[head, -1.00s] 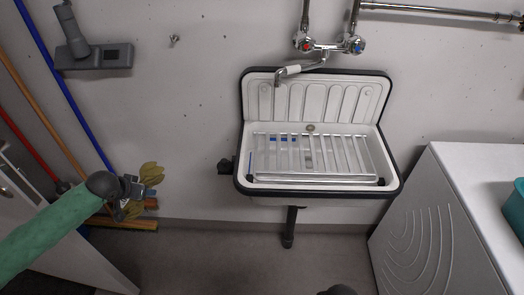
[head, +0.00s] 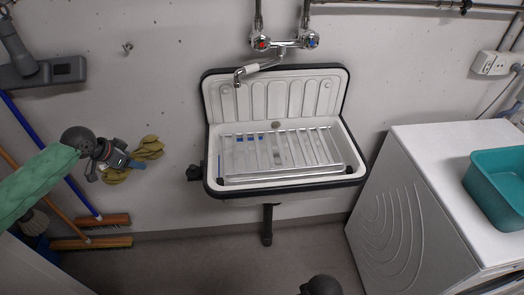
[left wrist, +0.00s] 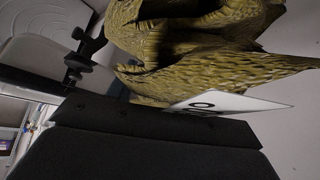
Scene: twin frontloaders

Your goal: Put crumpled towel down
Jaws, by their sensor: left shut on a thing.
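The crumpled towel (head: 147,149) is olive-yellow and hangs in folds at the tip of my left gripper (head: 128,163), left of the sink in the head view. The gripper is shut on it and holds it in the air in front of the wall. In the left wrist view the towel (left wrist: 190,45) fills the upper middle, with a white tag beside the dark finger.
A white sink (head: 280,100) with a rack (head: 290,150) across its basin hangs on the wall. A white machine (head: 420,150) stands at right with a teal basin (head: 500,178) on top. Brooms (head: 95,243) lean at left. The floor between is clear.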

